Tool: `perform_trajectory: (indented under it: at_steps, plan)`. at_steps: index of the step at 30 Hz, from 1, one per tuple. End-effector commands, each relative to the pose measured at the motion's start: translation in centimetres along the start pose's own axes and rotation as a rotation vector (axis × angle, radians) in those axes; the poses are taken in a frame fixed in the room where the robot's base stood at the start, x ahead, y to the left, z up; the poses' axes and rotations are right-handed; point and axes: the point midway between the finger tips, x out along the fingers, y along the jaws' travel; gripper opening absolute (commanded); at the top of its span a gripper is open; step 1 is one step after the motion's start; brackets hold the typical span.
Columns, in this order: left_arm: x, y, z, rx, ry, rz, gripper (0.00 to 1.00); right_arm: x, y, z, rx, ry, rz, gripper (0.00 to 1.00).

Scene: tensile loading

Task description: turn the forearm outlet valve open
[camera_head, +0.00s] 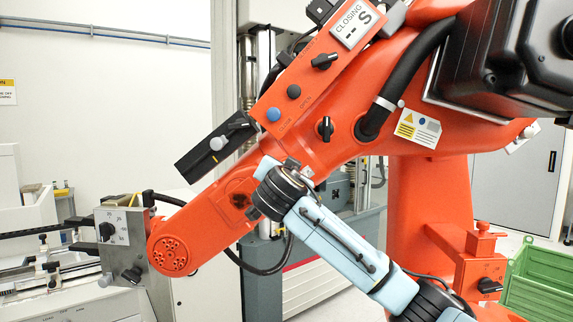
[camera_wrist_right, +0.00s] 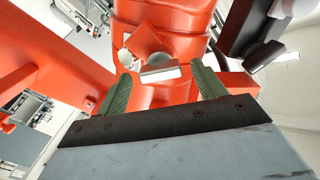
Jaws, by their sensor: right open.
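In the right wrist view, a small orange fitting with a pale grey bar, which looks like the forearm outlet valve (camera_wrist_right: 160,73), sits on the big orange arm. My right gripper (camera_wrist_right: 162,88) is open, with its two green fingers apart on either side of the fitting, and does not close on it. In the head view, my pale blue right arm comes up from the lower right. Its right gripper (camera_head: 291,166) is at the underside of the orange forearm (camera_head: 338,140), where the fitting is mostly hidden. My left gripper is not in view.
The forearm carries a black knob (camera_head: 325,128), another black knob (camera_head: 324,61) and a blue button (camera_head: 273,114). A grey box with knobs (camera_head: 121,235) is at the forearm's left end. A green crate (camera_head: 540,282) stands at the lower right. Black cables hang nearby.

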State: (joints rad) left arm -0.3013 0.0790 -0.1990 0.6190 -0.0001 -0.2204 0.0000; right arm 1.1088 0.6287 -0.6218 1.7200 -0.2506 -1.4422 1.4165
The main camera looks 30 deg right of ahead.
Motion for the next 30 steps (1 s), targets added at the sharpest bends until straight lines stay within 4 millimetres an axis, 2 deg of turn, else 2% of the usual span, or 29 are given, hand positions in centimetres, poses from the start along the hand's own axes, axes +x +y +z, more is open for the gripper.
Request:
perform_trajectory:
  at_steps: [4, 12, 23, 30]
  plan:
    - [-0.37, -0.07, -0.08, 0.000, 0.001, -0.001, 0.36, 0.83, 0.02, -0.02, 0.000, -0.001, 0.001, 0.69]
    - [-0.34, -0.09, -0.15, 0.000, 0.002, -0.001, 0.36, 0.93, 0.04, 0.07, 0.000, -0.001, -0.001, 0.69]
    - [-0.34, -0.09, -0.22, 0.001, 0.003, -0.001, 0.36, 0.91, 0.05, 0.06, 0.000, -0.001, 0.000, 0.24]
    - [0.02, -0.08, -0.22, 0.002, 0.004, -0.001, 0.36, 0.90, 0.09, 0.19, -0.021, -0.002, 0.000, 0.24]
